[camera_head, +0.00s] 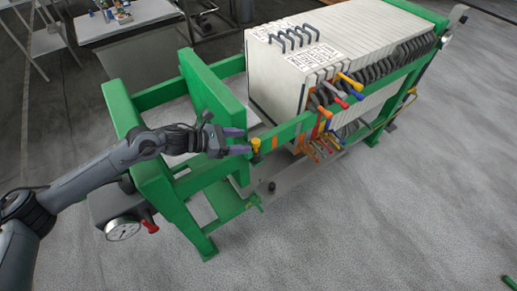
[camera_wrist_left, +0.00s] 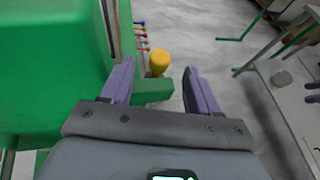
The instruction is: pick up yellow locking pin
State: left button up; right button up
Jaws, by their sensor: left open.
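The yellow locking pin (camera_head: 256,145) stands at the green side rail of the press frame, close to the left end of the white plates. Its yellow head (camera_wrist_left: 158,62) also shows in the left wrist view, above a green part of the frame; its lower part is hidden. My left gripper (camera_head: 241,141) is open, with two purple fingers pointing at the pin. In the left wrist view the pin head appears between the fingertips (camera_wrist_left: 158,74) and just beyond them. No contact is visible.
The green frame (camera_head: 216,95) stands close beside my left gripper. White plates (camera_head: 335,50) and coloured handles (camera_head: 340,90) are to the right. A pressure gauge (camera_head: 122,228) with a red handle sits below my left arm. Open floor lies in front.

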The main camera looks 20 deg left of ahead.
aim_at(255, 141)
pick_arm(q)
jog(key=shift+x, duration=3.85)
jog(key=shift+a, duration=0.1)
jog(key=shift+c, duration=0.2)
jog(key=c, duration=1)
